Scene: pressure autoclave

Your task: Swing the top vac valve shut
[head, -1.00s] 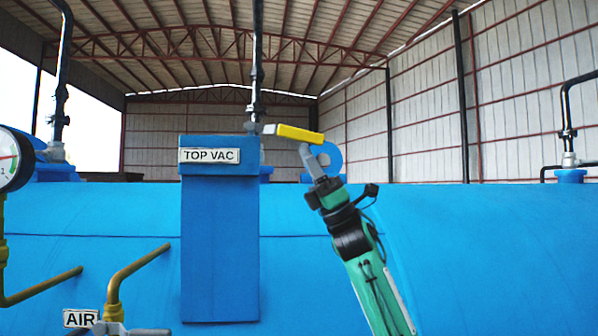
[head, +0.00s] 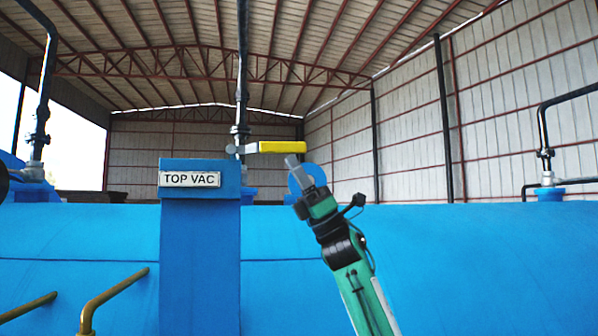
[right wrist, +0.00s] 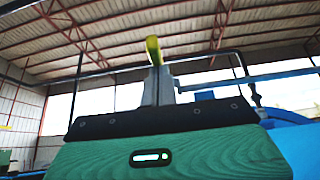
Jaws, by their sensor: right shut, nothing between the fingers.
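The top vac valve has a yellow lever handle (head: 282,147) that sticks out to the right of the dark vertical pipe (head: 241,75), above and right of the TOP VAC sign (head: 190,179). My right gripper (head: 292,161) is shut and empty, just below the handle near its right part. In the head view its tip looks very close to the handle; I cannot tell whether they touch. In the right wrist view the handle's yellow end (right wrist: 153,50) shows just above the gripper fingers (right wrist: 157,88). My left gripper is not in view.
The blue autoclave body (head: 440,245) fills the lower part. A blue post (head: 199,260) carries the sign. Brass pipes (head: 112,292) stick out at lower left. Other dark pipes rise at left and right. The space right of the handle is open.

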